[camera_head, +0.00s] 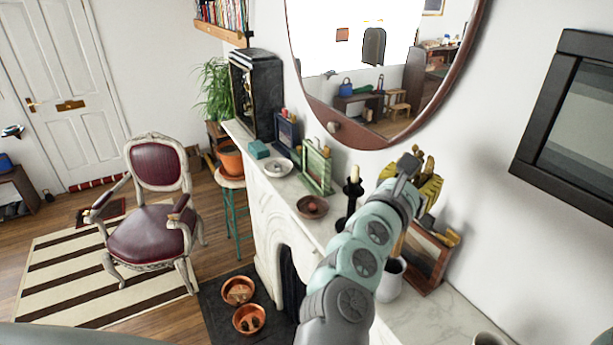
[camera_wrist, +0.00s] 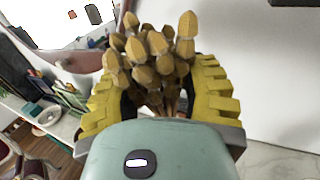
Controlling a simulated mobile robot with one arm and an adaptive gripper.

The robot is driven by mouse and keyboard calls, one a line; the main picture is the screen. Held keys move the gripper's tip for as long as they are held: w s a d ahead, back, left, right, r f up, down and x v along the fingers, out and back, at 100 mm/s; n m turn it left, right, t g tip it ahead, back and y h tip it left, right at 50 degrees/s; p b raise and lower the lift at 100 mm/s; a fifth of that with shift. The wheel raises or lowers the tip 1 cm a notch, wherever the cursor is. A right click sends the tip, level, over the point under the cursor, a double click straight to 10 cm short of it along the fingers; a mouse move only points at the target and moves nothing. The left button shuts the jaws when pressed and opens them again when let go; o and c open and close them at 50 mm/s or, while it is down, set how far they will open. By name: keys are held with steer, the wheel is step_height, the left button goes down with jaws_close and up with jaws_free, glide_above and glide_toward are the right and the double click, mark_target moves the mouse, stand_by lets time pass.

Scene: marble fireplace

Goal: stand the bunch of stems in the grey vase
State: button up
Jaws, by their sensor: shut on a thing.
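The bunch of stems, with yellow-brown bud-like heads (camera_wrist: 150,50), stands between the two yellow ribbed fingers of my gripper (camera_wrist: 160,92) in the wrist view. My gripper is shut on it. In the head view my gripper (camera_head: 430,185) is raised over the mantelpiece, and some heads (camera_head: 424,160) show above it. A pale grey vase (camera_head: 390,283) stands on the mantel below my gripper, partly hidden by my arm. Brownish stem ends seem to show just above its dark mouth; I cannot tell whether they are inside it.
A framed picture (camera_head: 428,258) leans on the wall right of the vase. A black candlestick (camera_head: 353,190) and a brown bowl (camera_head: 312,207) stand left of it. Bare marble (camera_head: 440,315) lies between. A round mirror hangs above.

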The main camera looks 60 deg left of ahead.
steer(key=shift+f+b, duration=4.5)
steer(key=shift+b, duration=0.2)
steer(key=o, duration=1.2)
steer(key=v, duration=1.2)
steer(key=shift+r, duration=0.1)
